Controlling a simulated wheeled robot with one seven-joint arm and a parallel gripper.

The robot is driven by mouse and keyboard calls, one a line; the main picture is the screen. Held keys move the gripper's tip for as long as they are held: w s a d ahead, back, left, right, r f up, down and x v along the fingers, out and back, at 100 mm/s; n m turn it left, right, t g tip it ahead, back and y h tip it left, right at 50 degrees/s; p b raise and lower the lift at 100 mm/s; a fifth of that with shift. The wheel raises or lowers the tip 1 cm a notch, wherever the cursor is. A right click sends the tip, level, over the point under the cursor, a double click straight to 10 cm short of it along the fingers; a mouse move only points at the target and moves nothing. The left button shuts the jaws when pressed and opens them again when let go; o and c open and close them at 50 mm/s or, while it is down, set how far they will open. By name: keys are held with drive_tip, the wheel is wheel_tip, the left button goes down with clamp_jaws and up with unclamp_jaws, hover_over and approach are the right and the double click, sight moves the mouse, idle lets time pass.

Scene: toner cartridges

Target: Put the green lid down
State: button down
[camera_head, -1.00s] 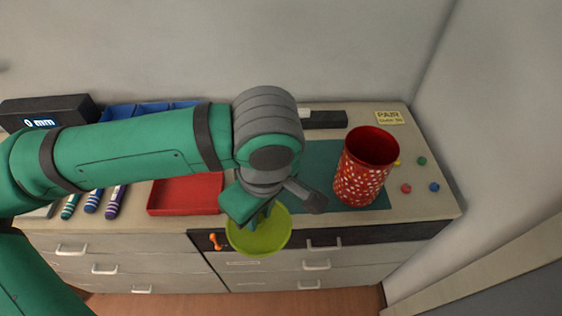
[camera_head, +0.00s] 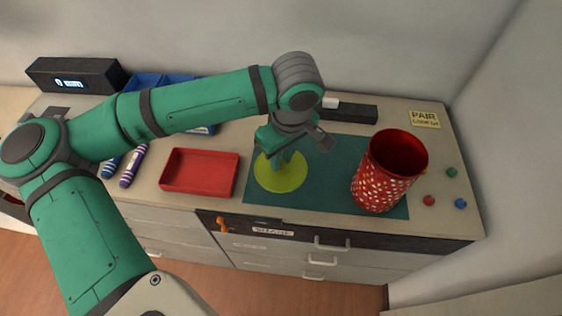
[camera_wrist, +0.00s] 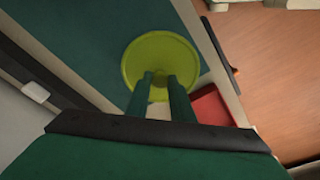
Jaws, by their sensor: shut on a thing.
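The green lid (camera_head: 281,174) is a round yellow-green disc over the left part of the dark teal mat (camera_head: 325,205). It also shows in the wrist view (camera_wrist: 160,60). My gripper (camera_head: 283,160) points down and is shut on the lid near its middle; in the wrist view both fingers (camera_wrist: 160,82) meet its top. I cannot tell whether the lid touches the mat or hangs just above it. An open red canister with white spots (camera_head: 383,180) stands upright on the mat's right side.
A red tray (camera_head: 200,172) lies left of the mat. Blue bins (camera_head: 150,82) and a dark display box (camera_head: 75,78) are behind at left. Small coloured balls (camera_head: 429,200) lie right of the canister. The mat between lid and canister is clear. The counter's front edge is close.

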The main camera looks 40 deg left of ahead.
sight(282, 164)
drive_tip(key=f, duration=0.1)
drive_tip(key=w+a+f, duration=0.1)
drive_tip(key=shift+w+a+f, duration=0.2)
drive_tip(key=shift+w+f, duration=0.1)
drive_tip(key=shift+f, duration=0.05)
drive_tip(key=shift+w+a+f, duration=0.15)
drive_tip(key=shift+f, duration=1.55)
drive_tip(key=shift+f, duration=0.1)
drive_tip(key=c, duration=1.6)
unclamp_jaws()
drive_tip(key=shift+o, duration=0.2)
drive_tip(key=shift+r, duration=0.5)
wheel_tip(282, 164, up, 11)
drive_tip(key=d, duration=0.2)
drive_tip(key=shift+s, duration=0.25)
drive_tip(key=shift+a, duration=0.1)
